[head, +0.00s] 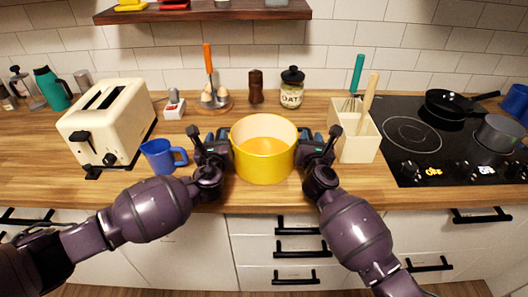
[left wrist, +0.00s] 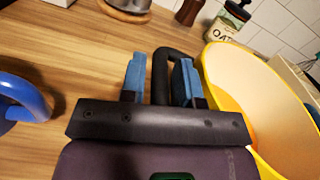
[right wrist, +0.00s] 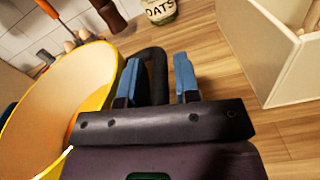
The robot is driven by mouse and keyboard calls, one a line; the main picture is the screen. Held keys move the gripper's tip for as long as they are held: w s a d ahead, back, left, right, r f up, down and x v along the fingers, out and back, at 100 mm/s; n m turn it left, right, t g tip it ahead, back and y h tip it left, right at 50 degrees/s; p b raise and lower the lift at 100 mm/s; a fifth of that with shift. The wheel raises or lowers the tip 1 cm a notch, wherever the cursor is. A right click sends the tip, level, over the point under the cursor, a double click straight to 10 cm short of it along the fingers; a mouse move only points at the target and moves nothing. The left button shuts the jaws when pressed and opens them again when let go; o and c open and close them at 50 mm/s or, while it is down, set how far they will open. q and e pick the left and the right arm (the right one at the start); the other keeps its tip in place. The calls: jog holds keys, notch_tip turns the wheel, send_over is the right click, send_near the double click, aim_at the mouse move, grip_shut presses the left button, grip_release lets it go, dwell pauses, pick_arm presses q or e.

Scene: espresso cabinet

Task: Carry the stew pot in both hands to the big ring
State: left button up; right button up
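The yellow stew pot (head: 263,168) stands on the wooden counter near its front edge, with orange-yellow contents visible inside. My left gripper (head: 213,150) is at its left side. In the left wrist view, its blue fingers (left wrist: 160,80) are apart, with a bar of the pot's black handle (left wrist: 161,75) between them. My right gripper (head: 318,148) is at the right side. In the right wrist view, its fingers (right wrist: 157,80) stand apart around the other black handle (right wrist: 158,70), with gaps visible. The big ring (head: 413,134) is bare on the black hob at right.
A cream utensil holder (head: 358,145) stands between the pot and hob. A blue mug (head: 160,157) and toaster (head: 107,122) are left. An oats jar (head: 292,88) stands behind. A frying pan (head: 455,105) and grey saucepan (head: 499,133) occupy the hob's right part.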

pick_arm(q)
grip_shut()
pick_arm(e)
grip_shut()
dwell(1.2)
pick_arm(q)
jog(key=shift+w+r, duration=0.1)
pick_arm(e)
jog(key=shift+r, duration=0.1)
